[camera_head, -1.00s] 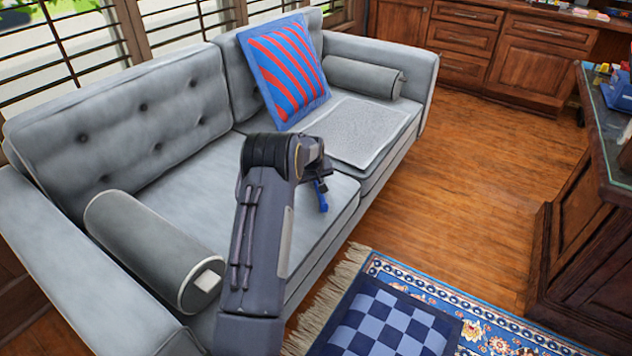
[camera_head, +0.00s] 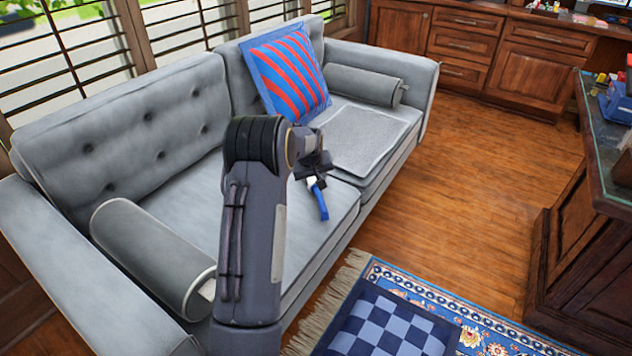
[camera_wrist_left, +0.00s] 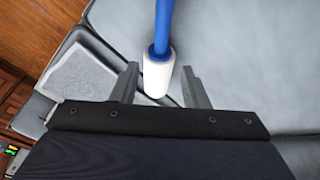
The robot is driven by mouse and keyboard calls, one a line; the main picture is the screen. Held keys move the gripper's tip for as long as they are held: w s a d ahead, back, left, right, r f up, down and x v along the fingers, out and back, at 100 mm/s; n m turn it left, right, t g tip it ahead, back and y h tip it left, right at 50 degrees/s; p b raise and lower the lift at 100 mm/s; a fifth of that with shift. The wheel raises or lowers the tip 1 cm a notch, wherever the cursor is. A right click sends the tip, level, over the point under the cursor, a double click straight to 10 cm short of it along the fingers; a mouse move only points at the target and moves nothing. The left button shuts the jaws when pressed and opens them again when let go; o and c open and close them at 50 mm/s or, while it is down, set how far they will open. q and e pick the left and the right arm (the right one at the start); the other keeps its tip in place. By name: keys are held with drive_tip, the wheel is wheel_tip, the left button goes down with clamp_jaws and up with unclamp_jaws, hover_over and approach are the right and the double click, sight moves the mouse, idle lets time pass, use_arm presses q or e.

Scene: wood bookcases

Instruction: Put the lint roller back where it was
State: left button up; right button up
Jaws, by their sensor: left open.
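The lint roller has a blue handle and a white roll. In the head view the lint roller (camera_head: 320,203) shows at the front of the sofa seat, just below my left gripper (camera_head: 316,170). In the left wrist view my left gripper (camera_wrist_left: 160,84) is open, with one finger on each side of the white roll of the lint roller (camera_wrist_left: 157,76). The fingers are apart from the roll. The blue handle runs out past the top of that view. My arm hides part of the sofa seat. My right gripper is not in view.
The grey sofa (camera_head: 300,240) holds a striped red and blue cushion (camera_head: 285,72), two bolsters and a grey mat (camera_head: 368,138). A dark cabinet (camera_head: 575,225) stands at right. Wood floor (camera_head: 470,185) lies open between, with a blue rug (camera_head: 425,290) at the front.

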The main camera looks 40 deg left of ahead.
use_arm(q)
drive_tip(key=s+d+r+m+t+h, duration=0.1)
drive_tip(key=s+d+r+m+h, duration=0.3)
drive_tip(key=s+d+r, duration=1.3)
drive_tip(key=s+d+f+m+h, duration=0.1)
drive_tip(key=s+d+m, duration=0.1)
drive_tip(key=s+d, duration=0.4)
drive_tip(key=s+d+f+m+h, duration=0.1)
drive_tip(key=s+d+m, duration=0.2)
drive_tip(key=s+d, duration=0.4)
drive_tip(key=s, duration=0.5)
drive_tip(key=shift+s+d, duration=0.2)
drive_tip(key=shift+s, duration=0.15)
drive_tip(key=shift+p, duration=0.3)
